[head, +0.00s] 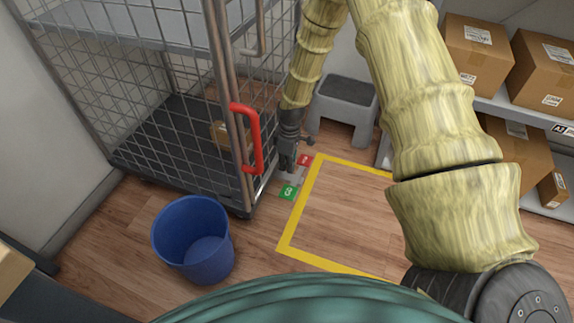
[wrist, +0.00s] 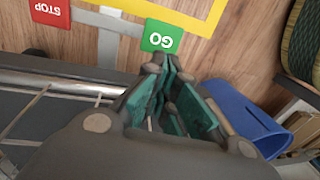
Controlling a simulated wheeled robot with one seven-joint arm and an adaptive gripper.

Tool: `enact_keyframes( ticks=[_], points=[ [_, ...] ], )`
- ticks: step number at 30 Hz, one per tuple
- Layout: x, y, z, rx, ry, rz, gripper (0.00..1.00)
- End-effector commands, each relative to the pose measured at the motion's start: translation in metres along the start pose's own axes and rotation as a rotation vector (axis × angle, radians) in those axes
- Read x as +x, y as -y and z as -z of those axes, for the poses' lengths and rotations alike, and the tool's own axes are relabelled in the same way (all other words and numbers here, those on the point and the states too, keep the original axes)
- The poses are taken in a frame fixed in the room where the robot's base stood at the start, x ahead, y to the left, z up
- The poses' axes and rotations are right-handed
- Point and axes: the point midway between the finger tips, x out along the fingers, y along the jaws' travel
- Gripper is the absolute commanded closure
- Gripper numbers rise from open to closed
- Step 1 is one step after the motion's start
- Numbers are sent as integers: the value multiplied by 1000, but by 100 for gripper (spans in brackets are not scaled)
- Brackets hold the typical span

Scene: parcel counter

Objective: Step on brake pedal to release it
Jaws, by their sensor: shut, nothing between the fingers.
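The brake pedal sits low at the right side of the wire cage trolley (head: 243,207). It has a red STOP pad (head: 305,160) and a green GO pad (head: 288,192) joined by a grey bar. In the wrist view the red STOP pad (wrist: 50,11) is at the top left and the green GO pad (wrist: 161,36) is at the top middle. My gripper (head: 287,168) is shut and empty, pointing down beside the pedal. In the wrist view my gripper (wrist: 172,100) shows just below the GO pad; I cannot tell whether it touches it.
A blue bin (head: 196,240) stands in front of the trolley. A grey step stool (head: 343,108) is behind the pedal. Shelves with cardboard boxes (head: 474,50) are at the right. A yellow floor outline (head: 298,222) encloses clear floor. A red handle (head: 255,140) is on the trolley.

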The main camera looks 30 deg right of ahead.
Motion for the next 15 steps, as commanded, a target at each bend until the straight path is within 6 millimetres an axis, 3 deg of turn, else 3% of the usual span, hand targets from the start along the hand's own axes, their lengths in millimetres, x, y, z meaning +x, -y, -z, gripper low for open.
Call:
enact_keyframes(
  ticks=[3, 15],
  points=[
    [26, 0, 1, -2, 1, 0, 100],
    [86, -1, 1, -2, 0, -1, 100]
  ],
)
